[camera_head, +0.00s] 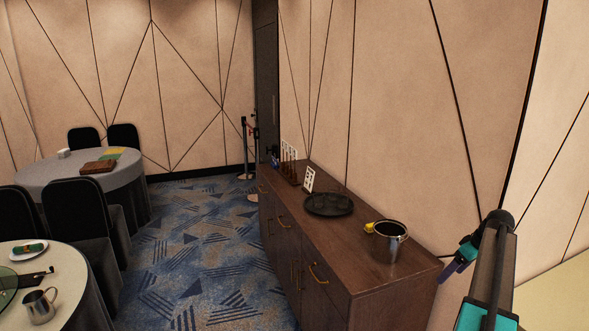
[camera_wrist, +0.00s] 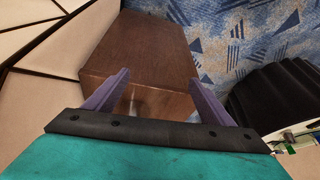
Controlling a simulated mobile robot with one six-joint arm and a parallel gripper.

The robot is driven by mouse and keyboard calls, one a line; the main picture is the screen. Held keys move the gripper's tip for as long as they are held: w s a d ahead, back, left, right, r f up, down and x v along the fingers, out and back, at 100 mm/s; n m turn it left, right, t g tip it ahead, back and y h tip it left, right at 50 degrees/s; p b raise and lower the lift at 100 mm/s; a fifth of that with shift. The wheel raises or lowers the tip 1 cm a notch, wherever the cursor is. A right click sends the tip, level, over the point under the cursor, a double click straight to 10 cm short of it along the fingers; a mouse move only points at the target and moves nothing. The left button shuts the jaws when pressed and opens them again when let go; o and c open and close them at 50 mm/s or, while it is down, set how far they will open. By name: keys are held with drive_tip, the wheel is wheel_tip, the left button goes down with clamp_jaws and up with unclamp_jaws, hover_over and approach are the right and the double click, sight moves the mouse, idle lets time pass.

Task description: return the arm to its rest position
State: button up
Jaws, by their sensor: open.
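My arm stands at the right edge of the head view, its teal and black links raised beside the wall. My gripper (camera_head: 458,262) shows small there, with purple fingers, just right of the near end of the brown sideboard (camera_head: 345,233). In the wrist view my gripper (camera_wrist: 160,92) has its two purple fingers spread wide apart, with nothing held between them. The sideboard (camera_wrist: 145,50) lies beyond the fingers in that view. A metal pitcher (camera_head: 390,245) stands upright on the sideboard's near end, left of my gripper and apart from it.
A dark round tray (camera_head: 329,205), a yellow item (camera_head: 369,227) and a white sign (camera_head: 309,179) are also on the sideboard. Round tables (camera_head: 60,173) and black chairs (camera_head: 80,213) stand at left. Patterned carpet (camera_head: 200,250) is clear between. The panelled wall (camera_head: 420,120) borders the sideboard.

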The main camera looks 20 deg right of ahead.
drive_tip(key=w+a+f+n+g+y+b, duration=0.1)
drive_tip(key=w+a+f, duration=0.2)
drive_tip(key=a+f, duration=0.65)
drive_tip(key=w+a+f+n+g+y+b, duration=0.1)
drive_tip(key=w+a+f+n+g, duration=0.15)
drive_tip(key=a+f, duration=0.7)
drive_tip(key=w+a+f+y+b, duration=0.15)
drive_tip(key=w+a+f, duration=0.25)
drive_tip(key=a+f, duration=0.6)
drive_tip(key=s+a+f+n+g+h+b, duration=0.1)
drive_tip(key=s+a+f+g, duration=0.1)
drive_tip(key=s+a+f, duration=0.6)
drive_tip(key=s+a+f+g+b, duration=0.15)
drive_tip(key=a+f, duration=0.25)
drive_tip(key=a, duration=0.8)
drive_tip(key=s+a+f+n+g+h+b, duration=0.1)
drive_tip(key=s+a+f+g, duration=0.1)
drive_tip(key=s+a+f, duration=0.65)
drive_tip(key=s+a+f+m+h+b, duration=0.1)
drive_tip(key=s+a+f+m, duration=0.1)
drive_tip(key=s, duration=0.6)
drive_tip(key=s+a+f+m+h+b, duration=0.1)
drive_tip(key=s+a+f+m, duration=0.1)
drive_tip(key=s+m, duration=0.3)
drive_tip(key=shift+s+a+g+h, duration=0.35)
drive_tip(key=shift+s+g, duration=0.05)
drive_tip(key=shift+s, duration=1.15)
